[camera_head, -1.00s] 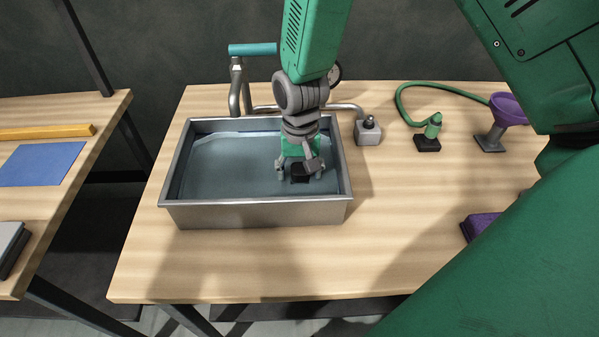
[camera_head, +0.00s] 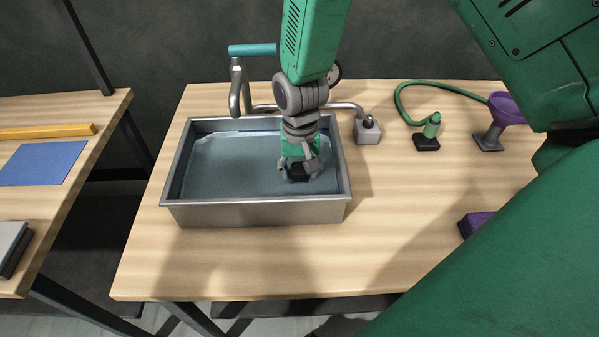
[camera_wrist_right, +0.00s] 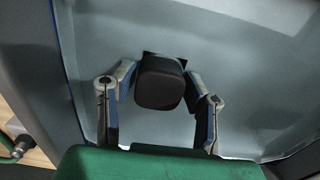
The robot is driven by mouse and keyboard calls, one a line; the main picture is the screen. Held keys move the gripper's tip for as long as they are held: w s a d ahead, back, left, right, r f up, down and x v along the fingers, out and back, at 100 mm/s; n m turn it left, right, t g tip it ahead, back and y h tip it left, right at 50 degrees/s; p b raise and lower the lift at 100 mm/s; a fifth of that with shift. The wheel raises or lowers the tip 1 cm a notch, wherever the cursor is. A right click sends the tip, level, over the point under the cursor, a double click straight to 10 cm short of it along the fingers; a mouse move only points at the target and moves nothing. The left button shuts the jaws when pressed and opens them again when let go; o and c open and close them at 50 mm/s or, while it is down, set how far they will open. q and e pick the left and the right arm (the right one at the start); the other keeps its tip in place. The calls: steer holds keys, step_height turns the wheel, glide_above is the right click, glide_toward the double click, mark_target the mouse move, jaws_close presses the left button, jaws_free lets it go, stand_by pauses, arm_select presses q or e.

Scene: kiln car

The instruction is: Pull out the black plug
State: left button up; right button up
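The black plug (camera_head: 299,173) is in the right part of the grey metal sink (camera_head: 260,213), low in the basin. In the right wrist view the plug (camera_wrist_right: 160,84) is a dark block with rounded edges, with a darker flat patch just behind it. My right gripper (camera_head: 300,170) reaches down into the sink from above. Its two fingers (camera_wrist_right: 160,78) lie close against the plug's left and right sides and look shut on it. Whether the plug is still seated or lifted cannot be told. My left gripper is not in view.
A tap with a teal top (camera_head: 252,50) stands behind the sink. The table front is clear.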

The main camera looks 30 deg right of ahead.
mark_target(300, 168)
jaws_close()
steer(key=shift+o, duration=0.3)
jaws_free()
jaws_close()
steer(key=shift+r+p, duration=0.4)
steer(key=shift+p, duration=0.05)
steer(key=shift+r+p, duration=1.15)
step_height(300, 168, up, 6)
steer(key=p, duration=0.6)
steer(key=shift+r, duration=0.15)
